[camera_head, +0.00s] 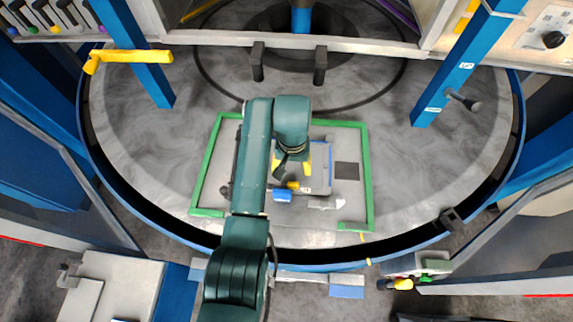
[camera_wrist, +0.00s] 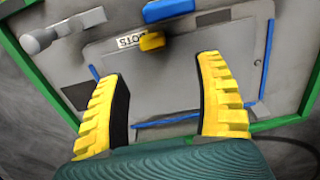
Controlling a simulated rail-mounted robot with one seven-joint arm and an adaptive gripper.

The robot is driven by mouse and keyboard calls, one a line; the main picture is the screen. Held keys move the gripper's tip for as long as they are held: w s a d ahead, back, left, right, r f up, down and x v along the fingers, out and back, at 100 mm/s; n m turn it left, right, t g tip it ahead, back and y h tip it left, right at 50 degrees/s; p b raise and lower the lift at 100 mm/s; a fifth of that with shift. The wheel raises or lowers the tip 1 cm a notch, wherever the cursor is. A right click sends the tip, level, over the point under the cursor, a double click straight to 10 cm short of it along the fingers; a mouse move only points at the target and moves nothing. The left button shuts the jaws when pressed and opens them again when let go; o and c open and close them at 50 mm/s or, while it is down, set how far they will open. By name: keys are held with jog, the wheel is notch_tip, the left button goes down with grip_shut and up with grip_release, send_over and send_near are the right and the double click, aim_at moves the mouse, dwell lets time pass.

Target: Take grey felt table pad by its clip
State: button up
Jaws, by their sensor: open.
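What looks like the grey felt table pad (camera_wrist: 165,95) is a flat grey panel with blue strips along its edges. It lies inside a green frame and also shows in the head view (camera_head: 320,183), partly hidden by my arm. A small yellow piece (camera_wrist: 151,41), apparently its clip, sits at the pad's edge beside a lettered label; it also shows in the head view (camera_head: 293,185). My gripper (camera_wrist: 163,68) is open and empty, its yellow ribbed fingers spread above the pad. The yellow piece is beyond the fingertips, apart from them.
The green frame (camera_head: 369,180) surrounds the area on a round grey floor. A dark square (camera_head: 347,171) lies right of the pad. A blue piece (camera_wrist: 168,10) is beside the yellow one. Blue posts (camera_head: 441,90) stand around, with two dark pegs (camera_head: 320,65) behind.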

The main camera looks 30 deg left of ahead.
aim_at(293, 183)
notch_tip(293, 183, down, 3)
jog(key=shift+f, duration=0.1)
jog(key=f, duration=0.3)
jog(key=d+f, duration=0.1)
jog(key=f, duration=0.1)
jog(key=shift+a+f, duration=0.1)
jog(key=shift+f, duration=0.25)
jog(key=shift+c, duration=0.3)
grip_shut()
